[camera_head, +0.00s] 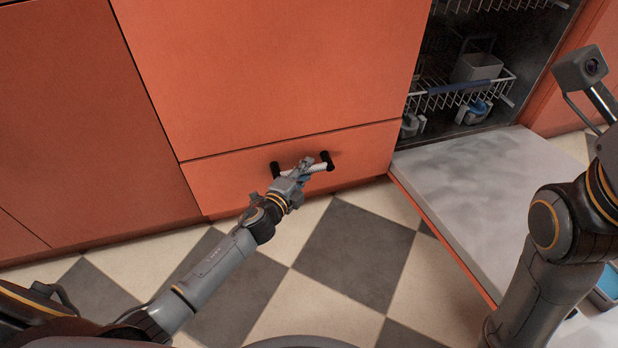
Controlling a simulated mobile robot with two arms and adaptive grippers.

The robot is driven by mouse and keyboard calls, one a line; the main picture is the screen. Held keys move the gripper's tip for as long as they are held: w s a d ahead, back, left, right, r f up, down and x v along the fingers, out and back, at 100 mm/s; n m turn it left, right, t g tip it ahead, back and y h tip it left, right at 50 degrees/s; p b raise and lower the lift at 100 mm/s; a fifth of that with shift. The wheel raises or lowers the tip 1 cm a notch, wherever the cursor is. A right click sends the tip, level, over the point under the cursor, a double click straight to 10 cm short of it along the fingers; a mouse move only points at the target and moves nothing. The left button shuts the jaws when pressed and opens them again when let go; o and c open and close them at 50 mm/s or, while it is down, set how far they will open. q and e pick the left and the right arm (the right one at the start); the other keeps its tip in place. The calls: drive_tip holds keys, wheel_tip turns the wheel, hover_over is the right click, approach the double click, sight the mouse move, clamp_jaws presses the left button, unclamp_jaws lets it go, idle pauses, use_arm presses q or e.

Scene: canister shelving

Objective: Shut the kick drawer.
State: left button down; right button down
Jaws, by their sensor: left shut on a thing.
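The kick drawer (235,187) is the low orange front under the tall orange cabinet panel. It looks flush or nearly flush with the panel above; I cannot tell if a small gap is left. Its handle (321,166) is a pale bar with black end mounts. My left gripper (305,171) is shut on the handle's bar, near the middle, and covers part of it. My right arm stands at the right edge, and its gripper does not show.
A dishwasher stands open at right, its door (465,195) lowered close beside the drawer's right end. Its lower rack (455,95) holds several items. The checkered floor (355,250) in front of the drawer is clear apart from my left arm above it.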

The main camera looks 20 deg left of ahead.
use_arm(q)
drive_tip(key=shift+w+a, duration=0.4)
drive_tip(key=shift+w, duration=0.05)
drive_tip(key=c, duration=1.2)
unclamp_jaws()
drive_tip(key=shift+w, duration=0.1)
drive_tip(key=shift+d, duration=0.1)
drive_tip(key=shift+s, duration=0.5)
drive_tip(key=v, duration=1.1)
